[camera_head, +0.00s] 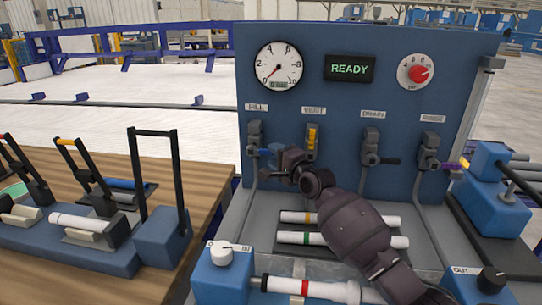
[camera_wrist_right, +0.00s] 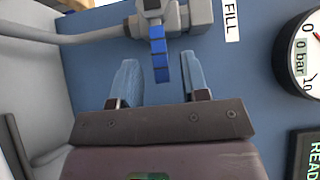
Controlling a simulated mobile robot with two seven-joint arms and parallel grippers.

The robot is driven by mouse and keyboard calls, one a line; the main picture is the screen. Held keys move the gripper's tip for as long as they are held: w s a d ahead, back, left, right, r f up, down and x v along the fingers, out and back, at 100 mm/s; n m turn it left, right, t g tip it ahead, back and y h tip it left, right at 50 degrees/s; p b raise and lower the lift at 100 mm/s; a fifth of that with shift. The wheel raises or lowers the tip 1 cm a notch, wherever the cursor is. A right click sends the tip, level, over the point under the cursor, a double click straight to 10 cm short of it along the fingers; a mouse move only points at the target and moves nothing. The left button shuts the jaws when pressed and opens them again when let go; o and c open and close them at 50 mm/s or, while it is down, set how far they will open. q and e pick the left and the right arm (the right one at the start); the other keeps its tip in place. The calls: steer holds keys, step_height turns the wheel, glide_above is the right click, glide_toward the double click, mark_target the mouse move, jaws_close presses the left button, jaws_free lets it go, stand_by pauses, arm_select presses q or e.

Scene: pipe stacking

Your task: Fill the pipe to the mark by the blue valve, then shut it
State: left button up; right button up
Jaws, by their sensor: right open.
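The blue valve (camera_head: 267,151) sits under the FILL label on the blue panel; its handle points sideways to the right. My right gripper (camera_head: 279,160) is at this handle. In the right wrist view the blue handle (camera_wrist_right: 159,58) extends into the gap between the open fingers (camera_wrist_right: 160,80), with space on both sides. The gauge (camera_head: 278,66) has its needle near 0, and its small display reads 0 bar in the wrist view (camera_wrist_right: 300,58). A white pipe with a red band (camera_head: 326,290) lies at the front, partly hidden by my right arm. My left gripper is out of view.
The yellow VENT handle (camera_head: 312,138) stands upright close to my right gripper. The DRAIN valve (camera_head: 371,147) and a purple-handled valve (camera_head: 431,152) are further right. A display (camera_head: 349,68) reads READY. Pipes with yellow and green bands (camera_head: 292,238) lie below my arm.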

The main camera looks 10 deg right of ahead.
steer(key=shift+x, duration=1.05)
jaws_close()
